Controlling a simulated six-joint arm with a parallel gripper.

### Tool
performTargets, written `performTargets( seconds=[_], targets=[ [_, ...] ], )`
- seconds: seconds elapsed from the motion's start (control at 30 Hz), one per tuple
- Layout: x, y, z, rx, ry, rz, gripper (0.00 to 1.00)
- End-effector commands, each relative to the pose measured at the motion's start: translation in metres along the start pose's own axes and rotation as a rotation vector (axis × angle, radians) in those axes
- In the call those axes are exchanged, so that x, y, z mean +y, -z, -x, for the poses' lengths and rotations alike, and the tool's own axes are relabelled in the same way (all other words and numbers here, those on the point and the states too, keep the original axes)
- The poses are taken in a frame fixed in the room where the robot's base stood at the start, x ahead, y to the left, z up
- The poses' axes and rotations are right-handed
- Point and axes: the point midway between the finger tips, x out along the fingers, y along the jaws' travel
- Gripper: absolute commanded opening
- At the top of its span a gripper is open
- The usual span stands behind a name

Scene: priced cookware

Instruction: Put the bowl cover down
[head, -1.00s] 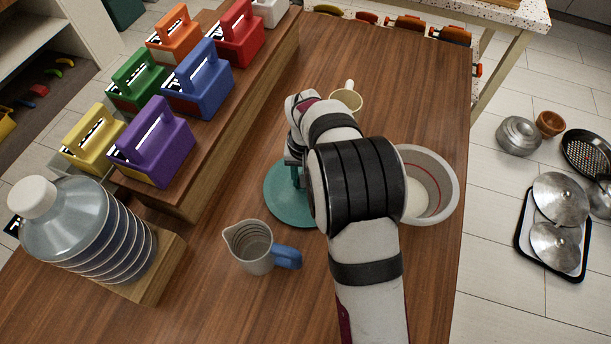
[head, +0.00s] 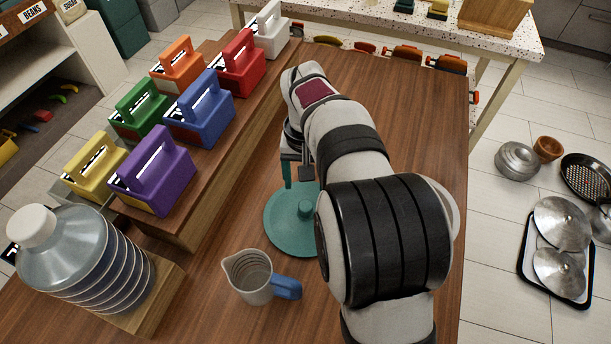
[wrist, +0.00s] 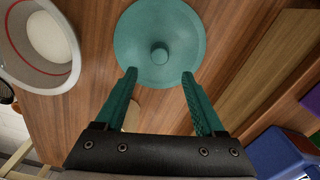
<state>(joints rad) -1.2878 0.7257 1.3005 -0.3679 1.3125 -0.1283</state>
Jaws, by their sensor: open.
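The bowl cover is a round teal lid (head: 290,236) with a small knob on top. It lies flat on the wooden table, and it also shows in the wrist view (wrist: 136,62). My gripper (head: 297,178) is open and empty, above the cover and off toward its far side. In the wrist view my gripper's two teal fingers (wrist: 159,74) are spread wide, with the knob beyond the tips and between their lines. A white bowl (wrist: 62,66) with a red line inside stands beside the cover, apart from it. In the head view my arm hides most of this bowl.
A clear measuring jug (head: 250,278) with a blue handle stands close to the cover's near side. A raised wooden shelf (head: 232,155) with coloured caddies runs along the left.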

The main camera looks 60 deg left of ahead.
Motion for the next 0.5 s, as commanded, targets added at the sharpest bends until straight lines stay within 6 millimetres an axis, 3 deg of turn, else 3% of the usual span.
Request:
performTargets(
  seconds=[0.2, 0.27, 0.37, 0.4, 0.47, 0.5],
  targets=[
    [0.001, 0.000, 0.012, 0.000, 0.000, -0.002, 0.71],
    [0.016, -0.003, 0.018, 0.000, 0.003, -0.036, 0.71],
    [0.090, -0.029, 0.050, -0.002, 0.021, -0.227, 0.71],
    [0.133, -0.055, 0.067, -0.003, 0.033, -0.349, 0.71],
    [0.191, -0.111, 0.090, -0.005, 0.056, -0.563, 0.71],
    [0.220, -0.157, 0.100, -0.004, 0.071, -0.712, 0.71]
  ],
)
